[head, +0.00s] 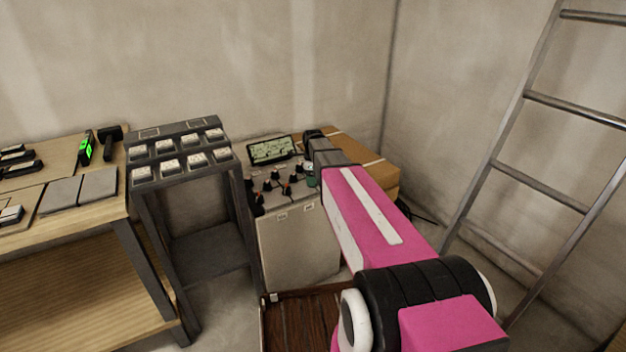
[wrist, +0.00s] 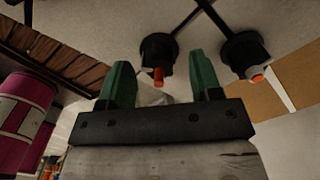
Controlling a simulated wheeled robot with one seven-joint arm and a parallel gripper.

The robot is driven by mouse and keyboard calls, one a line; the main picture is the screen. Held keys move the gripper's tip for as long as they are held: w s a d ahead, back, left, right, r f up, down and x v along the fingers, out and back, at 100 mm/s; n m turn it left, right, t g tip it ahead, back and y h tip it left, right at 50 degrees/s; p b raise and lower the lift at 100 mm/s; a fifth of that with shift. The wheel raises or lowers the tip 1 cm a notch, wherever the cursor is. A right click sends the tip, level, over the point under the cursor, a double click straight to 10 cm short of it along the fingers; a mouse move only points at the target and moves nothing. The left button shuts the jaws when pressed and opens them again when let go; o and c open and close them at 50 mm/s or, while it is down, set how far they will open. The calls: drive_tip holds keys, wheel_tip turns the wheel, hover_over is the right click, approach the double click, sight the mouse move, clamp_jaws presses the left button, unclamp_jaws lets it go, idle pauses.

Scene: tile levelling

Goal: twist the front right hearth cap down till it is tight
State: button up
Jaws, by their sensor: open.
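The hearth (head: 298,250) is a pale grey block with several black caps with orange tips on its top. A cap near its front right (head: 287,190) stands upright. My gripper (wrist: 160,78) has two green fingers, spread apart with nothing held. In the wrist view, a black cap with an orange stub (wrist: 158,52) shows in the gap between the fingertips, apart from both. I cannot tell for sure that it is the front right one. A second cap (wrist: 245,55) shows right of the fingers. In the head view my arm hides the hearth's right side and most of the gripper.
A small display (head: 272,150) stands behind the caps. A cardboard box (head: 375,170) is behind my arm. A dark rack with several white blocks (head: 185,130) stands left, beside a wooden bench (head: 60,240). A ladder (head: 545,150) leans at right.

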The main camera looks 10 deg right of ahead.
wheel_tip(320, 180, up, 10)
drive_tip(key=shift+r, duration=0.1)
idle(0.4)
drive_tip(key=s+f+n, duration=0.7)
drive_tip(key=s+n, duration=0.4)
drive_tip(key=s, duration=0.1)
drive_tip(key=s+f+n, duration=0.7)
drive_tip(key=s+n, duration=0.4)
drive_tip(key=s, duration=0.2)
drive_tip(key=shift+a+f, duration=0.25)
drive_tip(key=shift+s, duration=0.1)
